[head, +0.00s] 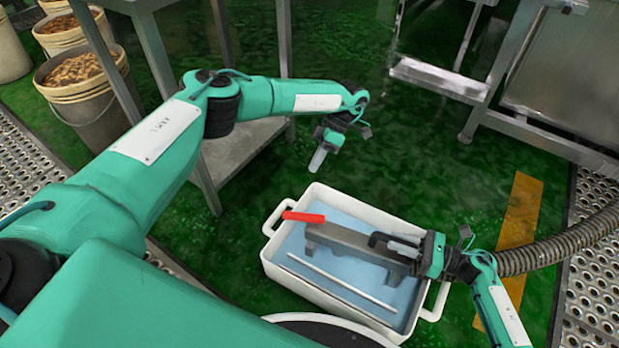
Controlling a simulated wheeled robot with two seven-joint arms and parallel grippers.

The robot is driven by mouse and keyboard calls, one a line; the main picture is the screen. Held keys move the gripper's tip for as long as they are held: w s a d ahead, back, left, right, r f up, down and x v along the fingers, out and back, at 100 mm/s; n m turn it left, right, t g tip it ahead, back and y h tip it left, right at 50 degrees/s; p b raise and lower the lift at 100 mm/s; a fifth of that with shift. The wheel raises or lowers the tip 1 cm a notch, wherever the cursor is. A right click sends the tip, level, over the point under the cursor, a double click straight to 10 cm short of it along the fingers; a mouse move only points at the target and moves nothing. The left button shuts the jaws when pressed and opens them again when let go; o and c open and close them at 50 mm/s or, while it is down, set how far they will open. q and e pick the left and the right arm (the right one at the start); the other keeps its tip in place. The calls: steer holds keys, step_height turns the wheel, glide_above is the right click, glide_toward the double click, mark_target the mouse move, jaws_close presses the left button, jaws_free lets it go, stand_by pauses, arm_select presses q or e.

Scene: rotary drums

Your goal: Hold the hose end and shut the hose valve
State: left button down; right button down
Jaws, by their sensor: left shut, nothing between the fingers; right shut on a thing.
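The red valve handle (303,217) lies at the left end of a grey bar-like hose end (345,238), over a white tub. The handle lies roughly in line with the bar and points left. My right gripper (392,246) is shut on the hose end near its right part, beside a dark hooked piece; the exact grip is partly hidden by the fingers. My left gripper (318,161) is shut and empty, pointing down above and behind the tub, apart from the red handle.
The white tub (281,262) has a light blue inside and a thin pale rod (340,282). A ribbed grey hose (560,246) runs in from the right behind my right wrist. Metal table legs (150,55) and buckets (85,85) stand at left; a steel frame (545,150) is at right.

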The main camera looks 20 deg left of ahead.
mark_target(304, 220)
steer(key=shift+s+f, duration=0.1)
steer(key=shift+f, duration=0.25)
arm_select(q)
steer(key=s+a+f, duration=0.1)
steer(key=s+f, duration=0.6)
steer(key=s, duration=0.1)
steer(key=shift+s, duration=0.35)
